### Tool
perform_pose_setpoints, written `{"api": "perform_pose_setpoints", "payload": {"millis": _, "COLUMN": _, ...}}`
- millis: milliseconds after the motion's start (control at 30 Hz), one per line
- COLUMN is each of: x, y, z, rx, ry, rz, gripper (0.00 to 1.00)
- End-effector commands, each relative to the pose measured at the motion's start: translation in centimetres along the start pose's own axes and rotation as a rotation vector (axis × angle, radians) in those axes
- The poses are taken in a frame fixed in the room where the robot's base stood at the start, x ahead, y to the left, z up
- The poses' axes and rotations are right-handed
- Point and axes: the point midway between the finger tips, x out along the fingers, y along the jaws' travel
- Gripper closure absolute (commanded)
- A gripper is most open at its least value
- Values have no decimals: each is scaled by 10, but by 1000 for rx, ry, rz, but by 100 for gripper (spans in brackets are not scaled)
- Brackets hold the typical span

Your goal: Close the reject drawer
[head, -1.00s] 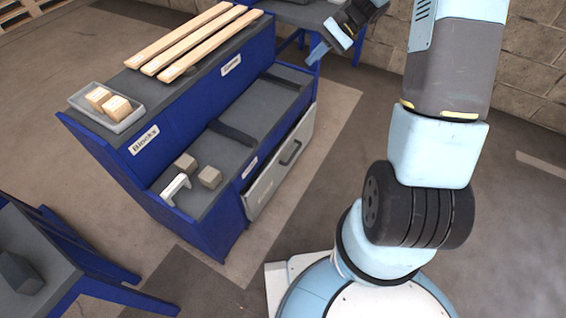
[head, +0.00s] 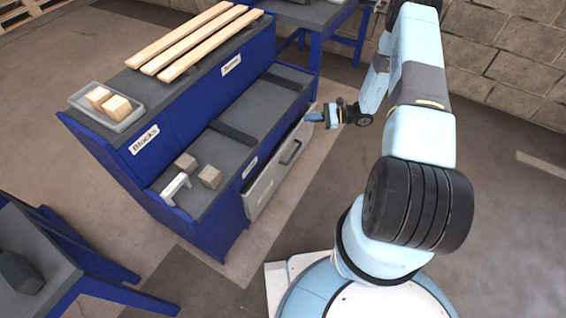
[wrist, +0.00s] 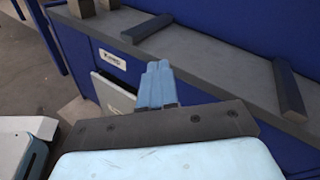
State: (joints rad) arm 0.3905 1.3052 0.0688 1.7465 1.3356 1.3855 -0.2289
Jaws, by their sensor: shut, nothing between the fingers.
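The reject drawer (head: 270,186) is in the front of the blue workbench, with a light grey face and a dark bar handle (head: 290,152). Its face stands out a little from the bench front, so it looks partly open. Part of its pale face (wrist: 112,92) shows in the wrist view, left of my fingers. My gripper (head: 313,117) is shut and empty. It is near the drawer's far upper corner, just off the bench edge. In the wrist view my blue fingertips (wrist: 156,70) are together; I cannot tell whether they touch anything.
The bench's lower shelf (head: 245,120) holds dark divider bars, several small blocks (head: 209,177) and a white bracket (head: 176,187). A grey tray (head: 118,120) and wooden slats (head: 195,45) lie on the top shelf. The floor before the drawer is clear.

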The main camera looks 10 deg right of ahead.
Motion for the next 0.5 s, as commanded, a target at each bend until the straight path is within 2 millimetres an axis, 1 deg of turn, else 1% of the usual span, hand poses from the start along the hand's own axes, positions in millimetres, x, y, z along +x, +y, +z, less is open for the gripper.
{"api": "perform_pose_setpoints", "payload": {"millis": 33, "x": 2, "y": 11, "z": -19, "rx": 31, "ry": -11, "rz": -33, "gripper": 100}}
{"api": "perform_pose_setpoints", "payload": {"millis": 100, "x": 3, "y": 24, "z": -41, "rx": 67, "ry": -21, "rz": -81, "gripper": 100}}
{"api": "perform_pose_setpoints", "payload": {"millis": 267, "x": 8, "y": 56, "z": -90, "rx": 146, "ry": -40, "rz": -192, "gripper": 100}}
{"api": "perform_pose_setpoints", "payload": {"millis": 300, "x": 9, "y": 65, "z": -102, "rx": 166, "ry": -44, "rz": -221, "gripper": 100}}
{"api": "perform_pose_setpoints", "payload": {"millis": 367, "x": 11, "y": 78, "z": -119, "rx": 194, "ry": -49, "rz": -264, "gripper": 100}}
{"api": "perform_pose_setpoints", "payload": {"millis": 500, "x": 16, "y": 114, "z": -157, "rx": 260, "ry": -56, "rz": -361, "gripper": 100}}
